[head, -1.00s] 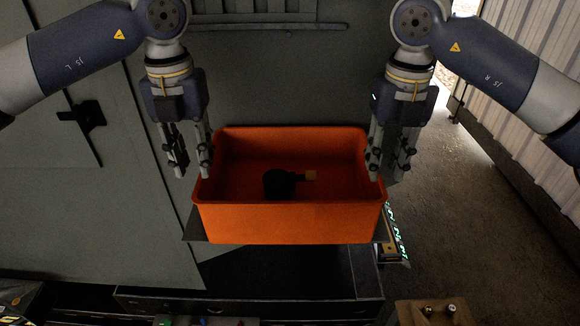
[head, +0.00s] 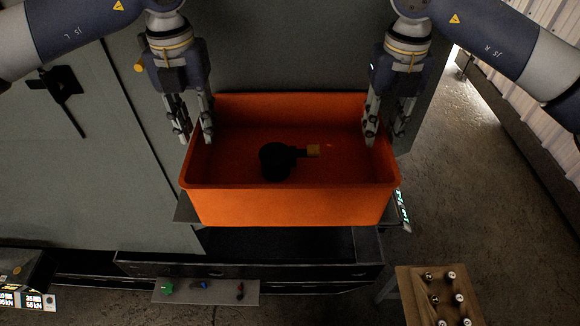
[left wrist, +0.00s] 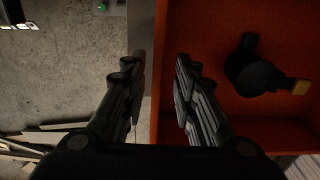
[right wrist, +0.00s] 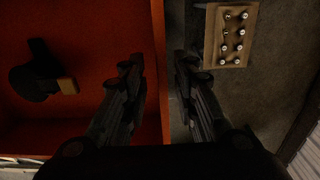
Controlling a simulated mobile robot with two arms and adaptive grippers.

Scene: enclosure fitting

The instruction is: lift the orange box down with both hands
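The orange box (head: 290,207) is an open bin on a dark shelf surface (head: 187,210), with a black object (head: 276,160) with a tan tip lying inside. My left gripper (head: 192,138) is at the box's left wall, fingers pointing down and apart. In the left wrist view the left wall's rim (left wrist: 158,75) lies between the open fingers (left wrist: 158,75). My right gripper (head: 385,138) is at the right wall, also open. In the right wrist view the right wall's rim (right wrist: 159,70) runs between its fingers (right wrist: 154,75). Neither gripper is closed on the wall.
A grey cabinet (head: 80,190) stands at the left and behind. A wooden block with several pegs (head: 440,290) is at the lower right. A small panel with coloured parts (head: 207,291) is below the box. Open floor (head: 480,190) lies to the right.

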